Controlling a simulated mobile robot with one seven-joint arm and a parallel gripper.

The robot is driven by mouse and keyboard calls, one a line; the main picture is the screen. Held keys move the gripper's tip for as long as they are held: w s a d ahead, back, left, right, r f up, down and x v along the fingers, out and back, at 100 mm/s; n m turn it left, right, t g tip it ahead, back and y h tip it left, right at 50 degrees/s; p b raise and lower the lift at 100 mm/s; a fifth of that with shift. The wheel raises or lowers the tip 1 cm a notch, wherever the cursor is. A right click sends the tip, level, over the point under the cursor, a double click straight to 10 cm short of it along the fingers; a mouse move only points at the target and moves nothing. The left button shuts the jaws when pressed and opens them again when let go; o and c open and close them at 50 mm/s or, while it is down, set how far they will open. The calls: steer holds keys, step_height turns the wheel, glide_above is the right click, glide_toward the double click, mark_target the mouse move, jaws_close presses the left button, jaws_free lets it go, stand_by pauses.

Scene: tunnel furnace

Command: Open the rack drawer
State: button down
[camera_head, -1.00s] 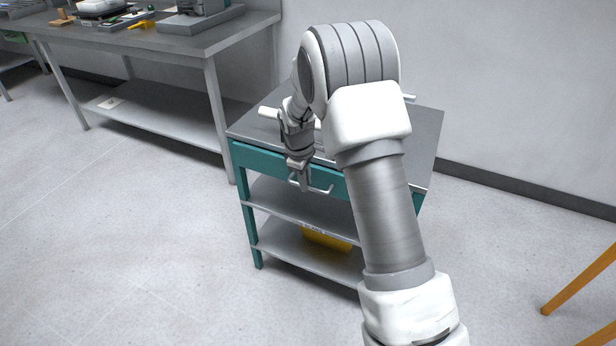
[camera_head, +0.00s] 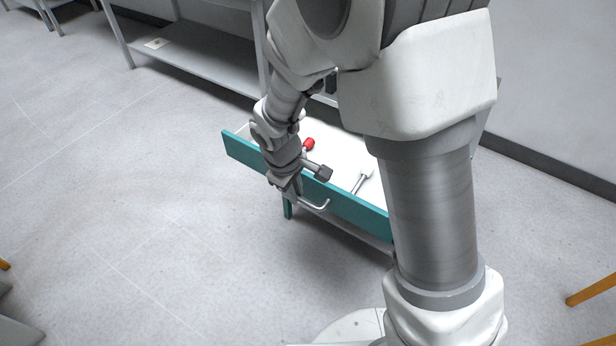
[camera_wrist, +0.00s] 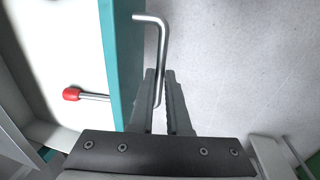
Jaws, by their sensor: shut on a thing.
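The rack drawer is pulled well out, with its teal front (camera_head: 345,203) facing me and its white inside showing. A bent metal bar handle (camera_head: 319,208) is on the front; it also shows in the wrist view (camera_wrist: 151,19). My gripper (camera_head: 294,198) is at the front, its jaws shut on the handle. In the wrist view the fingers (camera_wrist: 161,78) lie on both sides of the handle bar, beside the teal front (camera_wrist: 128,60). The far end of the drawer is partly hidden by my arm.
In the drawer lie a red-ended tool (camera_head: 308,143), also in the wrist view (camera_wrist: 72,94), and a metal tool (camera_head: 362,181). A grey workbench with a lower shelf (camera_head: 195,55) stands behind. Orange-brown legs (camera_head: 592,287) stand at the right edge.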

steer(key=shift+s+a, duration=0.6)
steer(key=shift+s, duration=0.15)
steer(key=c, duration=0.9)
jaws_free()
steer(key=s+r+p, duration=0.1)
steer(key=r, duration=0.4)
steer(key=a+r+p, duration=0.1)
steer(key=r+p, duration=0.1)
steer(key=r, duration=0.4)
steer(key=s+a+r+p, duration=0.1)
steer(key=r+p, duration=0.1)
steer(key=r, duration=0.4)
steer(key=shift+s+r, duration=0.1)
steer(key=shift+s, duration=0.25)
steer(key=shift+d, duration=0.1)
